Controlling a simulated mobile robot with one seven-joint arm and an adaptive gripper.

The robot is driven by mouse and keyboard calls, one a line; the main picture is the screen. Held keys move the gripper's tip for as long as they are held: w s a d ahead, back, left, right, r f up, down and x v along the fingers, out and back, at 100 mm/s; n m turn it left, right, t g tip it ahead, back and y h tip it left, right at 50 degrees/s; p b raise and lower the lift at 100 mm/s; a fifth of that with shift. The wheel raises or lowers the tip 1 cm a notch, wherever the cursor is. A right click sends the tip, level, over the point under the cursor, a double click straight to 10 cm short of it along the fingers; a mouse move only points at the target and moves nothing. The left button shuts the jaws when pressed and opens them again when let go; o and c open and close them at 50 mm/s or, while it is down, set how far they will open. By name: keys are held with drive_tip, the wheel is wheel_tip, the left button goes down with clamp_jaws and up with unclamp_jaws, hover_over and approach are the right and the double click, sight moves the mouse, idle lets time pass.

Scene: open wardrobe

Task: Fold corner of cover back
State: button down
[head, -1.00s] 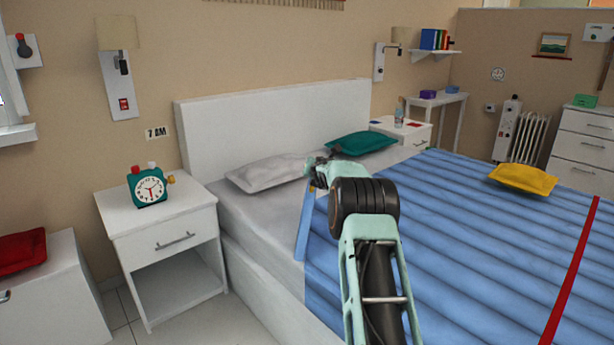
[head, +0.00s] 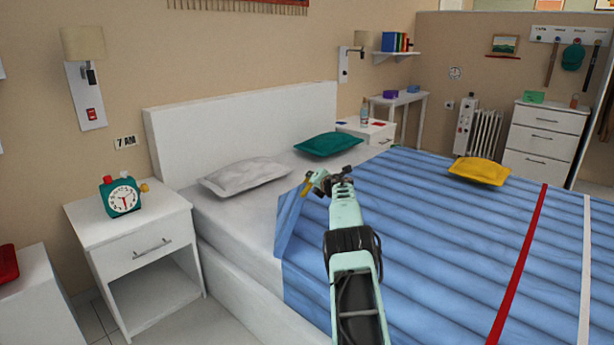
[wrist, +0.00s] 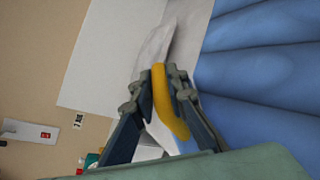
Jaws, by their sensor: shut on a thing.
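The blue quilted cover (head: 420,220) lies over the bed. Its near upper corner is lifted as a flap (head: 290,222), rising from the bed's left edge to my gripper (head: 314,182). My gripper is shut on a yellow tab (head: 306,188) at that corner. In the wrist view the curved yellow tab (wrist: 162,100) sits between the two dark fingers of my gripper (wrist: 165,85). The cover's blue folds (wrist: 260,70) fill the right of that view. How the tab joins the cover is hard to see.
A grey pillow (head: 245,175) and a teal pillow (head: 328,144) lie by the white headboard (head: 240,125). A yellow pillow (head: 480,171) lies on the cover. A white nightstand (head: 135,245) with a teal clock (head: 122,197) stands left of the bed.

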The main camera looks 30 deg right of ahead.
drive_tip(key=shift+s+d+f, duration=0.15)
drive_tip(key=shift+s+f, duration=0.05)
drive_tip(key=shift+f, duration=0.6)
drive_tip(key=c, duration=2.2)
unclamp_jaws()
drive_tip(key=shift+d+r, duration=0.1)
drive_tip(key=shift+r, duration=0.15)
drive_tip(key=shift+v, duration=3.7)
drive_tip(key=shift+o, duration=0.4)
